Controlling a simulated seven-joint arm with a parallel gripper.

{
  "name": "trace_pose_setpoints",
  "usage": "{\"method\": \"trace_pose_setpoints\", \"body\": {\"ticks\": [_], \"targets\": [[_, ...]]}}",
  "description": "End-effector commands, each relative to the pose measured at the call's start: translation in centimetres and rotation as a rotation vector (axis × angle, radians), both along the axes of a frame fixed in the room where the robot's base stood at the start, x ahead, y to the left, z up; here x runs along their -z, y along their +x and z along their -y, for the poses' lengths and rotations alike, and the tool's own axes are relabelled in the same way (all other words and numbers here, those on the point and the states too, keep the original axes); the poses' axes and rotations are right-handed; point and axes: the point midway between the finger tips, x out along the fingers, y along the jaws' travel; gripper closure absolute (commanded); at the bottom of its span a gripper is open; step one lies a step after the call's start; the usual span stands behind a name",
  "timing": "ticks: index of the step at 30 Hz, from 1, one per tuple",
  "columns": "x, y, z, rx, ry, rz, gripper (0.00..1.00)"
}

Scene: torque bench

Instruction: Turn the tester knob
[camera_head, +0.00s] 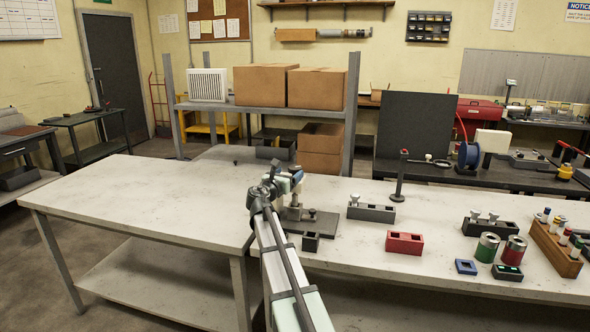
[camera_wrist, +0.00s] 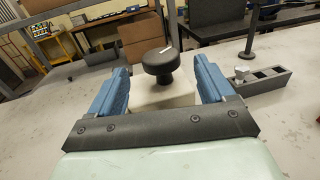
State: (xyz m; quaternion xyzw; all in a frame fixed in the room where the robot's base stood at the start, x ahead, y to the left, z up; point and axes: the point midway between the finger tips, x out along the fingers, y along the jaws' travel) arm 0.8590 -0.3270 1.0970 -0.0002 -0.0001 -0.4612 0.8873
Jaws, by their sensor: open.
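The tester knob (camera_wrist: 160,63) is black with a round top and a pale line on it. It stands upright on a pale block (camera_wrist: 163,92) in the wrist view. My gripper (camera_wrist: 163,72) is open, with one blue finger to the left of the knob and one to the right. Clear gaps show on both sides, and I see no contact. In the head view my gripper (camera_head: 288,182) is over the back of a dark base plate (camera_head: 322,226) on the bench. My arm and gripper hide most of the tester there, and I cannot make out the knob.
A grey block with pale-topped parts (camera_head: 371,212) stands right of the tester, with a black post (camera_head: 399,178) behind it. A small dark box (camera_head: 311,242) and a red block (camera_head: 404,243) are nearer the front. The bench's left part (camera_head: 140,200) is bare.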

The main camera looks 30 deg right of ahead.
Motion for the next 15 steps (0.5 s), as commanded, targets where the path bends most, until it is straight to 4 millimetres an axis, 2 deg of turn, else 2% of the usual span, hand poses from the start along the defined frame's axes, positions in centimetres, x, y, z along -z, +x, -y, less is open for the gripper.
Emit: {"method": "trace_pose_setpoints", "body": {"ticks": [1, 6, 15], "targets": [[0.0, 0.8, 0.9, 0.002, 0.000, 0.000, 0.19], [0.0, 2.3, 3.1, 0.001, 0.000, 0.000, 0.19], [0.0, 3.5, 5.0, 0.001, 0.000, 0.000, 0.19]]}}
